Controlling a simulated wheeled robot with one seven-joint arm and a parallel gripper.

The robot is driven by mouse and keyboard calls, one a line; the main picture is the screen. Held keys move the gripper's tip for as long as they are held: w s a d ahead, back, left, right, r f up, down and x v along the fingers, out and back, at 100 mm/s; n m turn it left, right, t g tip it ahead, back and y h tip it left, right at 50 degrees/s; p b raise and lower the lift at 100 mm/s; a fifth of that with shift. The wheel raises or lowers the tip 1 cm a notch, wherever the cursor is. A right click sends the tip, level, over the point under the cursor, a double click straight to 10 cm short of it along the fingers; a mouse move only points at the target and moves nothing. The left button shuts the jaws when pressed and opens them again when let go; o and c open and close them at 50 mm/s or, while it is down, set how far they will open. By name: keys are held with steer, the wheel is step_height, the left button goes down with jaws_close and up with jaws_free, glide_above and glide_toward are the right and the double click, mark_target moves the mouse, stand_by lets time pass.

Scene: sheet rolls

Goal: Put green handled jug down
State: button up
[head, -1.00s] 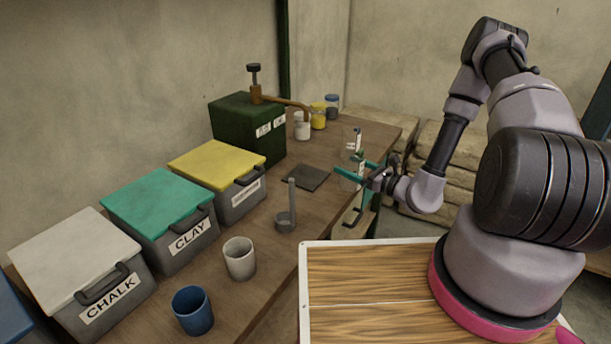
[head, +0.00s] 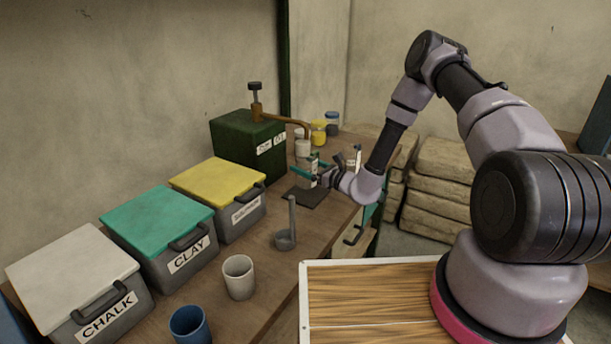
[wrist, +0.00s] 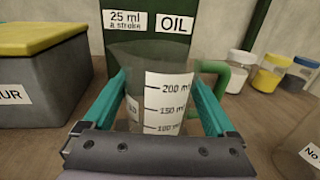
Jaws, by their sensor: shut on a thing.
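The green handled jug (wrist: 165,95) is clear, with a white millilitre scale on its front and a green handle (wrist: 222,75) on its right side in the wrist view. My gripper (wrist: 165,100) is shut on it, with one teal finger on each side of its body. In the head view my gripper (head: 308,174) holds the jug (head: 311,163) upright at the dark square pad (head: 304,196), near the oil dispenser. The jug's base is hidden, so I cannot tell whether it touches the pad.
The green OIL dispenser (head: 240,145) with its brown spout (head: 292,117) stands behind the jug. Another clear labelled vessel (head: 354,160) is to the right. Jars (head: 319,133) are behind.

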steer(key=shift+f, duration=1.7)
steer(key=shift+f, duration=0.2)
steer(key=o, duration=1.1)
steer(key=shift+o, duration=0.2)
steer(key=shift+r, duration=0.2)
steer(key=v, duration=1.2)
steer(key=s+a+r+n+g+y, duration=0.1)
steer(key=s+r+n+g, duration=0.3)
steer(key=r, duration=0.4)
steer(key=s+a+r+n+g, duration=0.1)
steer(key=s+r+n+g, duration=0.1)
steer(key=r+n+g, duration=0.35)
steer(key=s+a+r+n+g+y, duration=0.1)
steer(key=s+r+n+g, duration=0.3)
steer(key=r, duration=0.7)
steer(key=s+d+r+n+t+h, duration=0.8)
steer(key=s+d+r+h, duration=0.5)
steer(key=s+d+r, duration=0.3)
step_height(320, 180, up, 4)
steer(key=shift+s+f+n+t, duration=0.1)
steer(key=shift+s+n+t, duration=0.15)
steer(key=shift+n+t, duration=0.1)
